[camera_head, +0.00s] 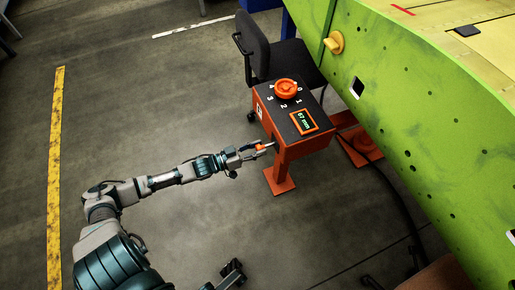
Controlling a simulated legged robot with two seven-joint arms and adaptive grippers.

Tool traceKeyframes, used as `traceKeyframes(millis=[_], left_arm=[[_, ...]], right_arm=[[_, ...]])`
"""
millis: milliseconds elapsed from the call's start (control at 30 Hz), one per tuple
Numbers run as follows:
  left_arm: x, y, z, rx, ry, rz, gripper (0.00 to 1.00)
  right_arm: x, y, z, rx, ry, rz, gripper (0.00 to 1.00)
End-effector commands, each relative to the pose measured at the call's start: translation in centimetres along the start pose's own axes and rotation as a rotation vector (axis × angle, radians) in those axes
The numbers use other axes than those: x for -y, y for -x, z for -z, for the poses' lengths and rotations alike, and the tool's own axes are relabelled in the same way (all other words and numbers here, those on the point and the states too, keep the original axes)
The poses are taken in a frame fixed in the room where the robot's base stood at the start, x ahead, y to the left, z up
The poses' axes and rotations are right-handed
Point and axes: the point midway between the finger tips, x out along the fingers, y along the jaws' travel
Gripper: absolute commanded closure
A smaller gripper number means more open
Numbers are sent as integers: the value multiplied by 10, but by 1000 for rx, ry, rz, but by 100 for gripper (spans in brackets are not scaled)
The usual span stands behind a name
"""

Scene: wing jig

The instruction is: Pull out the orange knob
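An orange box (301,144) with a dark top stands on an orange post right of centre. A small bright orange piece (260,147), which looks like a knob, shows at its left side. My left gripper (264,147) reaches in from the left and is at this piece, close to the box wall. The fingers are too small to tell whether they are shut on it. A round orange-red dial (286,88) sits on the box top among numbers, clear of the gripper. A dark gripper part, apparently my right gripper (232,272), shows at the bottom edge; its fingers are unclear.
A small display (303,121) is on the box top. A black chair (275,60) stands behind the box. A large green wing panel (400,110) with a yellow knob (334,42) fills the right side. A dark cable (398,195) runs below it. The floor at left is clear.

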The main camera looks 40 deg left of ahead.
Motion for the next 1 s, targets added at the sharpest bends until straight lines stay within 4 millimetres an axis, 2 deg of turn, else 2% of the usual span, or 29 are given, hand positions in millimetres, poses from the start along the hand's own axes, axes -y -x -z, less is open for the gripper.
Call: traceKeyframes(millis=[33,67,100,467,567,1000], left_arm=[[1,0,0,1,-1,2,48],[1,0,0,1,-1,2,41],[1,0,-1,2,0,2,40],[1,6,-2,4,2,1,40],[0,18,-3,6,2,1,40],[1,99,-4,7,3,2,40]], right_arm=[[0,0,-2,2,1,0,60],[0,0,-2,2,1,1,60],[0,-1,-3,2,1,0,60],[1,0,0,-1,0,-1,60],[0,0,0,-1,0,-1,60],[0,0,0,-1,0,-1,60]])
